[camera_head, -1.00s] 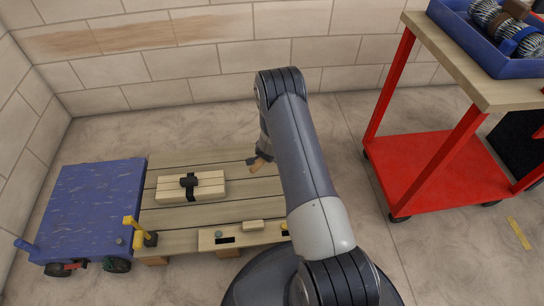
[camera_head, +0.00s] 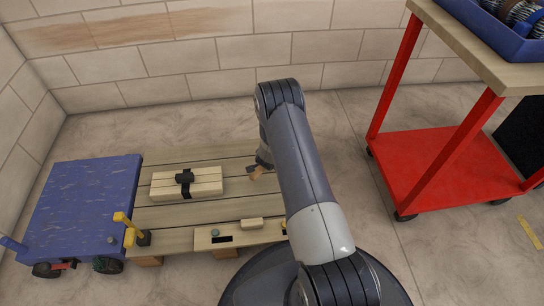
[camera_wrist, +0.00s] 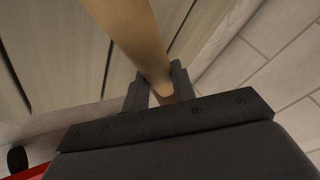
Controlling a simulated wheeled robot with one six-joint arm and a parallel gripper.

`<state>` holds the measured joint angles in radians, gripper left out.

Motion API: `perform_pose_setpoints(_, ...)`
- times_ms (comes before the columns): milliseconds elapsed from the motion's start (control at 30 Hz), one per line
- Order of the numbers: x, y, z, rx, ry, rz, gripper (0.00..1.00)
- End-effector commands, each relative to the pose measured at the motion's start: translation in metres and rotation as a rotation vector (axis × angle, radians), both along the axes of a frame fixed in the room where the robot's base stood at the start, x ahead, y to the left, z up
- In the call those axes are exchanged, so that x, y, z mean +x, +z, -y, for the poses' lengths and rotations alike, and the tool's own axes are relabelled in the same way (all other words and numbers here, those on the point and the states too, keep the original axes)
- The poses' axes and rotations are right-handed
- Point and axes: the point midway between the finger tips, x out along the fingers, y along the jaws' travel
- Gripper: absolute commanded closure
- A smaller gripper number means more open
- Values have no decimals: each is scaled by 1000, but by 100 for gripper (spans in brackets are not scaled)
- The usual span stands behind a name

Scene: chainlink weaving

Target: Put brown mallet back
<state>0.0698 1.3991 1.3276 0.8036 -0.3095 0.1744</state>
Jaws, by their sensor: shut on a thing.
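My gripper (camera_head: 261,163) is shut on a tan-brown wooden handle, probably the brown mallet (camera_head: 257,173), above the right part of the wooden pallet. In the wrist view, the handle (camera_wrist: 138,38) runs from between the two dark fingers of my gripper (camera_wrist: 160,86) up to the top edge. The mallet's head is not visible there. In the head view my arm covers part of the area, and only a short brown piece shows. A pale holder board (camera_head: 243,235) with a dark slot lies at the pallet's front edge.
The slatted pallet (camera_head: 205,207) carries a pale wooden block with a black item (camera_head: 186,178) on it. A yellow-handled tool (camera_head: 129,225) stands at its left, beside a blue wheeled platform (camera_head: 82,205). A red cart (camera_head: 440,170) with a blue tray (camera_head: 500,32) stands right.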

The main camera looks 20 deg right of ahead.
Motion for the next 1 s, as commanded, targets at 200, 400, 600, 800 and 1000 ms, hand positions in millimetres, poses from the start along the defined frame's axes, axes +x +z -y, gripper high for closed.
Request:
perform_pose_setpoints(200, 1, -8, 0, -1, 0, 3, 100)
perform_pose_setpoints(400, 1, -7, 0, -1, 0, 3, 100)
perform_pose_setpoints(600, 1, -9, 0, -1, 0, 2, 100)
perform_pose_setpoints(800, 1, -13, 0, -1, 0, 2, 100)
perform_pose_setpoints(1000, 1, -17, 0, -1, 0, 2, 100)
